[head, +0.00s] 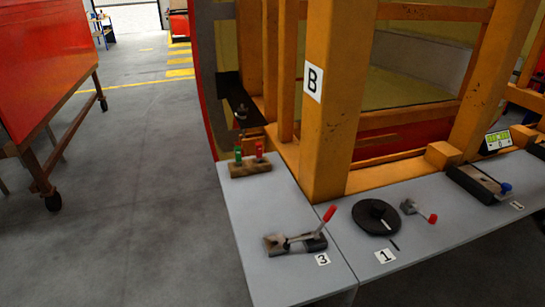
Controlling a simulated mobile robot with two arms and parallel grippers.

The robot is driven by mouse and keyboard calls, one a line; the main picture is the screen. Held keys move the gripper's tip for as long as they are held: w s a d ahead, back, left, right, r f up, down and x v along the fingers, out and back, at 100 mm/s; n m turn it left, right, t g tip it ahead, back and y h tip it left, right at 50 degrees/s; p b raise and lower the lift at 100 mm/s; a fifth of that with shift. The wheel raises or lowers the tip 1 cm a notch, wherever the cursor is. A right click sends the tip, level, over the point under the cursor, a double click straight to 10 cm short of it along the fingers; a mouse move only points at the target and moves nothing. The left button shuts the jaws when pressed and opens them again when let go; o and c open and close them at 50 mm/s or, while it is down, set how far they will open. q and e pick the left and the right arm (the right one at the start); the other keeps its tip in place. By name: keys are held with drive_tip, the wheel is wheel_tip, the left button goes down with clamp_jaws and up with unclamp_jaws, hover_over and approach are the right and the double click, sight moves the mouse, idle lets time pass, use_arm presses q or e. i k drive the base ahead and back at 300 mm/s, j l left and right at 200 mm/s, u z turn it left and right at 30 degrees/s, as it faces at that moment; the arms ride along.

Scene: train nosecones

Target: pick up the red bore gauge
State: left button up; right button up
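A wooden block (251,168) sits at the far left end of the grey table, beside the orange frame. A small red upright piece (259,151), which looks like the red bore gauge, stands in its right part. A similar green piece (238,155) stands just to its left in the same block. Both are small in the head view, so their lower ends cannot be made out. Neither of my grippers is in view.
A red-handled clamp (297,241) lies near the label 3. A black disc (377,216) and a small red-ended tool (418,210) lie near the label 1. The orange post (335,110) rises behind the table. Open floor (130,200) is on the left.

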sight(258, 145)
drive_tip(key=i+j+z, duration=0.1)
drive_tip(key=z, duration=0.35)
drive_tip(key=j+z, duration=0.25)
drive_tip(key=z, duration=0.25)
drive_tip(key=j+z, duration=0.2)
drive_tip(key=z, duration=0.25)
drive_tip(key=j+z, duration=0.2)
drive_tip(key=z, duration=0.3)
